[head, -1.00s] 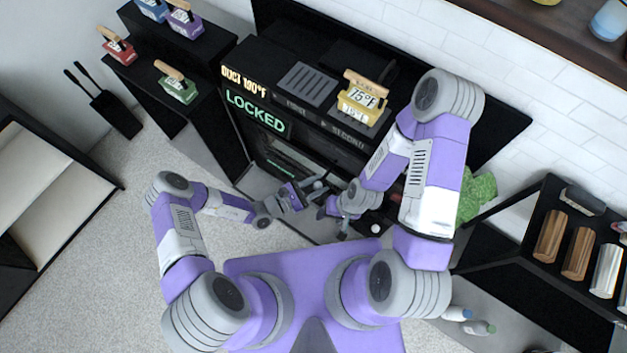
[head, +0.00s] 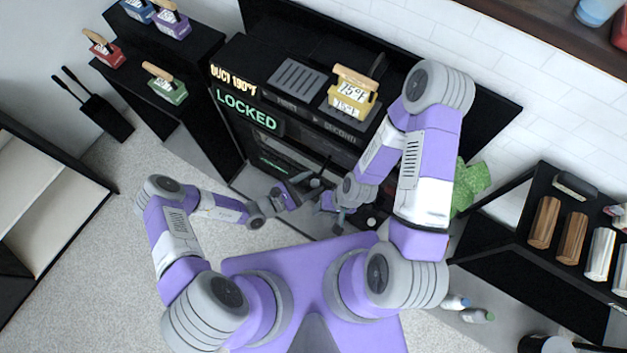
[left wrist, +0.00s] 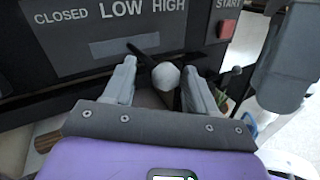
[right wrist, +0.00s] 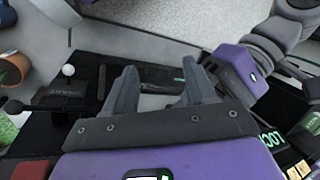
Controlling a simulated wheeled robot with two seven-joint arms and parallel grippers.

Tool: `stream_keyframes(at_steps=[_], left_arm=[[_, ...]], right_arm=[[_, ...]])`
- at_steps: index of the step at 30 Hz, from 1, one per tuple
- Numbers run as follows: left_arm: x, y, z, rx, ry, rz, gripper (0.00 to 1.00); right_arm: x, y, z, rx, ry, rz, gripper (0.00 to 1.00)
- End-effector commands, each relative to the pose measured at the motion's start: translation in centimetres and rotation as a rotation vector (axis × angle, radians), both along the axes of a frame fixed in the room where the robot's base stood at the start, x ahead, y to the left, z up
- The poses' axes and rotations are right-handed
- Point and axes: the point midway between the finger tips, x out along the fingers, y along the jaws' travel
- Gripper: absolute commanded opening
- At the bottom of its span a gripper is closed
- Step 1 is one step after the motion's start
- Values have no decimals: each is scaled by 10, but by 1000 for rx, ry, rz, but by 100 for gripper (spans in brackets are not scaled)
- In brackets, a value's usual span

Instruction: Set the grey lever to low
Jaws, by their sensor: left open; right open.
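The grey lever's round knob (left wrist: 166,77) shows in the left wrist view, in front of a black panel labelled CLOSED, LOW and HIGH (left wrist: 122,12). It appears under the HIGH side, but I cannot tell its exact setting. My left gripper (left wrist: 160,68) is open, with its fingers on either side of the knob; contact is unclear. In the head view my left gripper (head: 298,190) is at the front of the black machine (head: 290,130). My right gripper (head: 334,204) is open and empty just right of it; its open fingers fill the right wrist view (right wrist: 159,66).
A red START button (left wrist: 227,28) is right of the labels. A LOCKED sign (head: 246,110) glows on the machine, and a yellow block (head: 350,97) sits on top. A white ball knob (right wrist: 68,70) and a dark one (right wrist: 14,106) show in the right wrist view.

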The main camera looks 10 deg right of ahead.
Motion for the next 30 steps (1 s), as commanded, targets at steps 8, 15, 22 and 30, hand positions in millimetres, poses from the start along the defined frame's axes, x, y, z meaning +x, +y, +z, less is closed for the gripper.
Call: stream_keyframes(at_steps=[8,15,22,30], left_arm=[[-16,45,1,-1,1,1,57],[-22,58,1,-2,0,-2,57],[-23,58,1,-2,0,-3,57],[-86,49,3,190,-14,-359,57]], right_arm=[[0,0,4,0,0,0,56],[0,0,5,0,0,0,56],[0,0,5,0,0,0,49],[0,0,5,0,0,0,8]])
